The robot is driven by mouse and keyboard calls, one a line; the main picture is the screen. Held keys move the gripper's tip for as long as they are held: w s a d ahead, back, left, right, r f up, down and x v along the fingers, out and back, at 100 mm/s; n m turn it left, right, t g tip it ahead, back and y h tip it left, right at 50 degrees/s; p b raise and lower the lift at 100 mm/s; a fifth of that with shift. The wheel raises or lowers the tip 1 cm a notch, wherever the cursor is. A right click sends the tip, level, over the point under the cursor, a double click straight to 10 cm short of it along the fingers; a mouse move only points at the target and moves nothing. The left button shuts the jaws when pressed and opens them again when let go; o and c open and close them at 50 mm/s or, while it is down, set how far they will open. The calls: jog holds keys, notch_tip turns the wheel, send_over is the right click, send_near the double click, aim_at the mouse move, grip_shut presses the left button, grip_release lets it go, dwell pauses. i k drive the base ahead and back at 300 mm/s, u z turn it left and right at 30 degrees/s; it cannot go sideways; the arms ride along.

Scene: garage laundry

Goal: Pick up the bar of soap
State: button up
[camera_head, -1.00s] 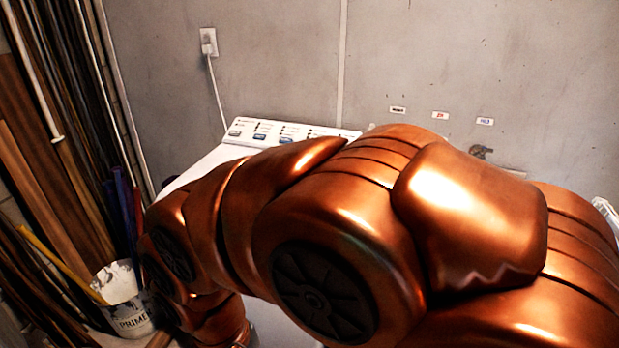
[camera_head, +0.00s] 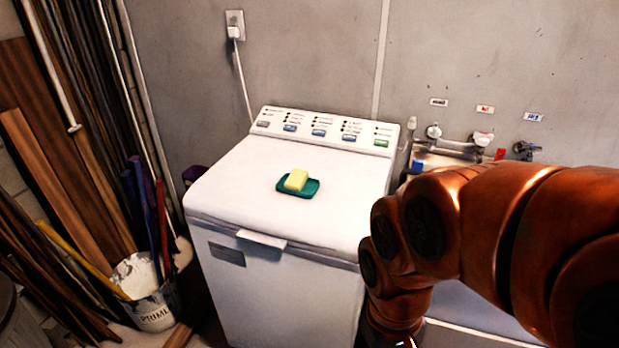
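The bar of soap (camera_head: 296,180) is pale yellow. It sits on a small teal soap dish (camera_head: 312,188) on the white lid of the washing machine (camera_head: 240,180). My copper-coloured arm reaches in from the right and bends down in front of the machine's right side. My gripper is out of view below the bottom edge, so its state does not show. Nothing hides the soap.
A primer bucket (camera_head: 154,312) holding long sticks stands on the floor at the left. Planks (camera_head: 60,190) lean on the left wall. Taps (camera_head: 458,145) are on the back wall at right. The lid around the dish is clear.

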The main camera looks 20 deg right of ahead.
aim_at(297, 180)
jog(key=z, duration=0.05)
jog(key=k, duration=0.55)
jog(key=u, duration=0.85)
jog(key=i, duration=1.4)
jog(key=z, duration=0.6)
